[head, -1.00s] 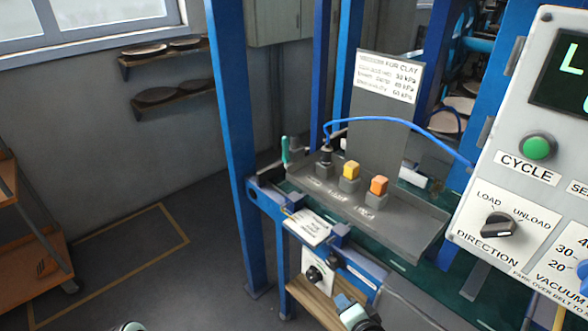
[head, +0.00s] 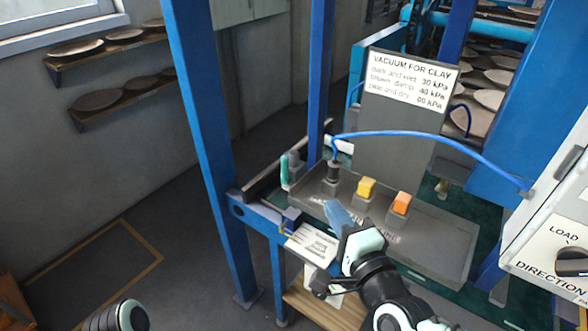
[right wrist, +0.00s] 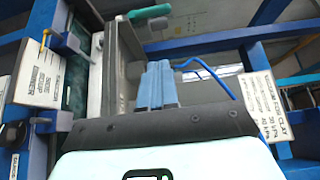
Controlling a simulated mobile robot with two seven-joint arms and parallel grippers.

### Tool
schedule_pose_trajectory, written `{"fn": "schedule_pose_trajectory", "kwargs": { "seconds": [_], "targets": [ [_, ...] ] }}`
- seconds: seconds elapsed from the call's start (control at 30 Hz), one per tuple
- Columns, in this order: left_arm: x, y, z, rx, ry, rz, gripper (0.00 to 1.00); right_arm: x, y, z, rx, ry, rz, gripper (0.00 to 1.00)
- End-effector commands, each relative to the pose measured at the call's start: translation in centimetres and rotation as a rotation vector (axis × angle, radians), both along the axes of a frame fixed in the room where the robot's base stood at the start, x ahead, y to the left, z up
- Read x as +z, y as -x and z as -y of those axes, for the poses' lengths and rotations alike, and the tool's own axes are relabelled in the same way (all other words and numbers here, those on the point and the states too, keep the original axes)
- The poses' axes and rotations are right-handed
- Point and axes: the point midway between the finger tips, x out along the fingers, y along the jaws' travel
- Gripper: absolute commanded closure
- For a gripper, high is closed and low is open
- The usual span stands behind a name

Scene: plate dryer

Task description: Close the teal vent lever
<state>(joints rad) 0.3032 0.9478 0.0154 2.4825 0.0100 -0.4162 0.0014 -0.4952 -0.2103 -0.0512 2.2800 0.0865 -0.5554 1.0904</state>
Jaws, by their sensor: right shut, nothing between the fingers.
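The teal vent lever (head: 285,169) stands roughly upright at the far left end of the grey tray, beside a grey block. In the right wrist view the teal lever (right wrist: 150,12) shows at the top, beyond the fingers. My right gripper (head: 335,208) is shut and empty, its blue fingers above the tray's front left part. The lever is apart from it, to the left and farther back. The blue fingers (right wrist: 157,85) also show together in the right wrist view. My left gripper is out of view; only part of my arm shows at bottom left.
The grey tray (head: 445,245) holds a black fitting with a blue hose (head: 430,140), a yellow knob (head: 366,187) and an orange knob (head: 401,203). A blue post (head: 200,130) stands left of the lever. A vacuum sign (head: 412,80) rises behind.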

Motion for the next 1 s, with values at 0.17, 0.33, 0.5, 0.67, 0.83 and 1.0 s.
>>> {"fn": "schedule_pose_trajectory", "kwargs": {
  "seconds": [0.17,0.33,0.5,0.67,0.83,1.0],
  "targets": [
    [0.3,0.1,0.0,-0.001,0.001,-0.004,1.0,-0.1,-2.4,-1.0,0.001,0.002,-0.002,1.0],
    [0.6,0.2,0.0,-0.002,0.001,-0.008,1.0,-0.1,-5.9,-2.3,0.001,0.003,-0.002,1.0],
    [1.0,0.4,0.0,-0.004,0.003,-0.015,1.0,-0.1,-9.2,-3.5,0.001,0.003,-0.002,1.0],
    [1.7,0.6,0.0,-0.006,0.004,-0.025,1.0,0.0,-10.1,-5.8,0.004,0.003,-0.001,1.0],
    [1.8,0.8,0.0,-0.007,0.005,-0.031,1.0,0.0,-10.6,-6.8,0.001,0.003,0.0,1.0],
    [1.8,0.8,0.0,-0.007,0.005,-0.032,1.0,-0.1,-10.7,-7.0,0.0,0.002,0.0,1.0]
  ]
}}
